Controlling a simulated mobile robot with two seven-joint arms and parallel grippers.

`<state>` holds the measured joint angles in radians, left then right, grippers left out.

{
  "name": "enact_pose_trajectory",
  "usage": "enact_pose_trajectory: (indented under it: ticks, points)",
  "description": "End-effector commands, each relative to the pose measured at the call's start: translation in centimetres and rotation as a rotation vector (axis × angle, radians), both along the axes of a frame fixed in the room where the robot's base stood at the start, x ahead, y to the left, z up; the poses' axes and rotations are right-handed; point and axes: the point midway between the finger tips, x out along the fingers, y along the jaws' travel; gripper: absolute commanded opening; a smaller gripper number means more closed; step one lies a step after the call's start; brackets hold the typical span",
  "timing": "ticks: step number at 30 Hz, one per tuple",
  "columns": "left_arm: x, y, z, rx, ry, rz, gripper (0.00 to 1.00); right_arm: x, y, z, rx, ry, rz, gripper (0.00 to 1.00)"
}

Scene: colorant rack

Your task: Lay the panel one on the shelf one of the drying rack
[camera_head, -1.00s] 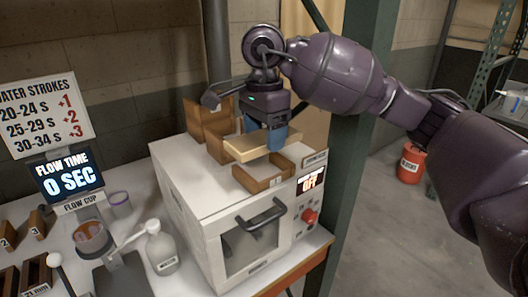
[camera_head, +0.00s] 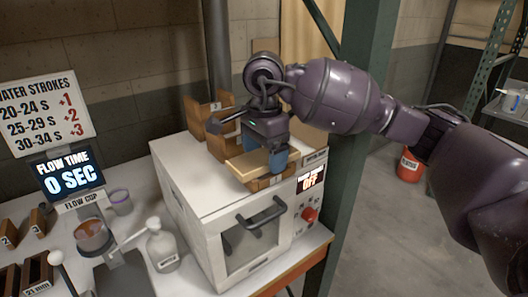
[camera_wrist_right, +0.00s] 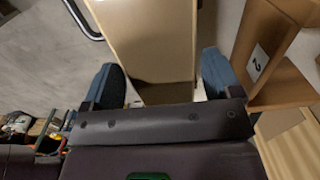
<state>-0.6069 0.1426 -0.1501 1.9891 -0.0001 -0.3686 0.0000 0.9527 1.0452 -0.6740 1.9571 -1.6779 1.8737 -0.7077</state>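The panel (camera_head: 255,162), a flat pale tan slab, lies level at the front wooden shelf one (camera_head: 262,184) on top of the white oven. The shelf shows beneath it, partly covered; whether the panel bears fully on it is hard to tell. My right gripper (camera_head: 278,158) points down at the panel's right part, one blue finger in front of its near edge. In the right wrist view the panel (camera_wrist_right: 145,40) lies between the two blue fingers (camera_wrist_right: 160,82), with a narrow gap on each side, so the gripper looks slightly open. My left gripper is not in view.
Wooden shelf two (camera_wrist_right: 267,60) and shelf three (camera_head: 207,118) stand behind on the oven (camera_head: 195,185). The oven handle (camera_head: 262,216) juts out in front. A white bottle (camera_head: 162,248) and flow cup (camera_head: 93,236) stand at left. A green post (camera_head: 355,150) rises at right.

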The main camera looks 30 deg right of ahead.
Motion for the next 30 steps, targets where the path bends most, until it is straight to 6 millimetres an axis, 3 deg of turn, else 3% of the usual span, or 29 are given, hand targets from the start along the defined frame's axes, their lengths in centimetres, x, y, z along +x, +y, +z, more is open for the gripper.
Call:
enact_pose_trajectory:
  ticks: [14, 30]
  points:
    - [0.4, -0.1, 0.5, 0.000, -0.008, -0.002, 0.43, 0.1, 0.0, 0.7, 0.000, -0.003, -0.001, 0.94]
    - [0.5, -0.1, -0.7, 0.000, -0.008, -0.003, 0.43, 0.0, 0.0, 10.2, 0.001, -0.004, 0.000, 0.94]
